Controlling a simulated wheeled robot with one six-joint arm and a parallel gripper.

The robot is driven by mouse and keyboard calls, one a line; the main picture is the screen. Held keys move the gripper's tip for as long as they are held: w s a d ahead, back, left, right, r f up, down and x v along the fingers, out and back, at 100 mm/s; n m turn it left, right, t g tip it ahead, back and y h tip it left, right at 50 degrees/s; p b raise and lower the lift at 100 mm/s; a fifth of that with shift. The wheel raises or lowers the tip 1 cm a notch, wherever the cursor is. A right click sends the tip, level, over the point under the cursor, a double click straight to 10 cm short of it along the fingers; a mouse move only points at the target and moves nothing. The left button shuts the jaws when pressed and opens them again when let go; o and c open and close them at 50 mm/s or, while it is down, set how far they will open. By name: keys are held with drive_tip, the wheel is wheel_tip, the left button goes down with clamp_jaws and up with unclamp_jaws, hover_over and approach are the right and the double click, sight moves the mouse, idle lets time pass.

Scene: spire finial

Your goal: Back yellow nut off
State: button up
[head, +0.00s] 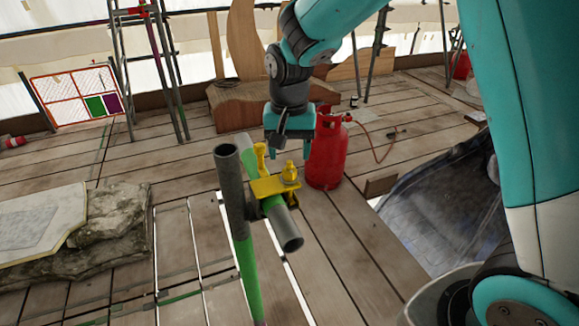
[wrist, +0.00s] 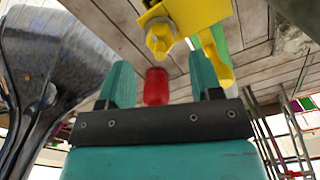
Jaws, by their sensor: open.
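The yellow nut (head: 290,172) sits on a yellow clamp (head: 268,188) that joins an upright grey pole (head: 229,185) and a short slanting grey tube (head: 288,232). A second yellow upright piece (head: 261,156) stands at the clamp's left. My gripper (head: 291,150) is open and empty, pointing down close to the nut in the head view. In the wrist view the nut (wrist: 160,38) lies ahead of and above the gap between my fingers (wrist: 160,82), not between them. I cannot tell the exact gap to it.
A red gas cylinder (head: 326,152) with a hose stands on the plank floor just behind the gripper. Stone blocks (head: 108,215) lie at left. A dark sheet (head: 440,205) hangs at right. Scaffold poles and a wooden bench (head: 240,105) are at the back.

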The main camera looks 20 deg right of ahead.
sight(290, 162)
drive_tip(key=shift+f, duration=2.8)
drive_tip(key=c, duration=0.9)
